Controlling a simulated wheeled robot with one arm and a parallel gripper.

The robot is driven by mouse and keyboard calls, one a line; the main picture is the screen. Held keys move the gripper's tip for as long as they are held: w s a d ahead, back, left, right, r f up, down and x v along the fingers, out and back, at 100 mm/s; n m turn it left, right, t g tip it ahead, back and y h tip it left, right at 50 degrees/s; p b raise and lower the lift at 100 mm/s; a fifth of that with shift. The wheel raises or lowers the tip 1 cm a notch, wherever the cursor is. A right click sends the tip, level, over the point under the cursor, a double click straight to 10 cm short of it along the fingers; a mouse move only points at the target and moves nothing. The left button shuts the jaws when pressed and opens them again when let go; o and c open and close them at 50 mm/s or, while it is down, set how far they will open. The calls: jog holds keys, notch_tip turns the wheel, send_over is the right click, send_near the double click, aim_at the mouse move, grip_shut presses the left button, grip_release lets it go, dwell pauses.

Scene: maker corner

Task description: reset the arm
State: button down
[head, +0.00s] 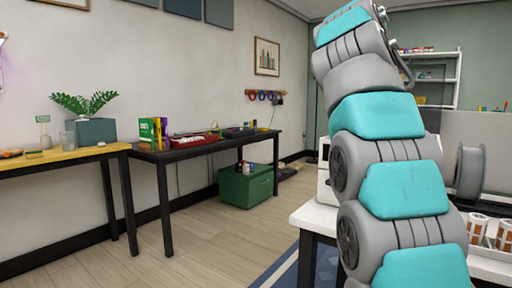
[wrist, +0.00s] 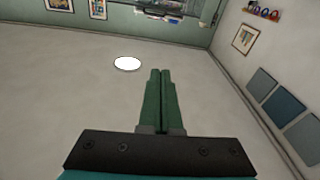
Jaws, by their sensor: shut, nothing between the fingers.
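My arm, in grey and teal segments, rises up the right side of the head view and leaves the picture at the top. My gripper is not in the head view. In the wrist view my gripper (wrist: 160,73) shows as two long green fingers from a dark mounting bar. The fingers lie side by side, shut, with nothing between them. They point into open air. The wrist view is tilted, with pale ceiling, walls and framed pictures behind the fingers.
A black table (head: 228,139) with boxes stands along the left wall, beside a wooden-topped table (head: 62,158). A green cabinet (head: 246,187) stands on the floor. A white table (head: 300,217) with a spool (head: 470,172) is at right, partly behind my arm. The floor at centre-left is clear.

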jog(key=s+a+f+n+g+y, duration=0.1)
jog(key=s+f+g+y, duration=0.15)
jog(key=f, duration=0.95)
jog(key=s+a+f+n+g+y, duration=0.1)
jog(key=s+f+n+g+y, duration=0.15)
jog(key=f, duration=0.85)
jog(key=s+a+f+n+g+y, duration=0.1)
jog(key=s+a+f+g, duration=0.2)
jog(key=f, duration=0.9)
jog(key=s+a+f+g+y, duration=0.1)
jog(key=s+a+f+g, duration=0.1)
jog(key=s+f, duration=0.8)
jog(key=s+a+f+g+y+p, duration=0.1)
jog(key=s+a+f+g+y, duration=0.1)
jog(key=s+f, duration=0.7)
jog(key=s+a+f+n+g+y, duration=0.1)
jog(key=s+a+f+g, duration=0.3)
jog(key=s+f, duration=0.6)
jog(key=s+g, duration=0.2)
jog(key=s, duration=0.7)
jog(key=shift+s+f+y, duration=0.2)
jog(key=shift+f+y, duration=0.1)
jog(key=shift+f, duration=0.05)
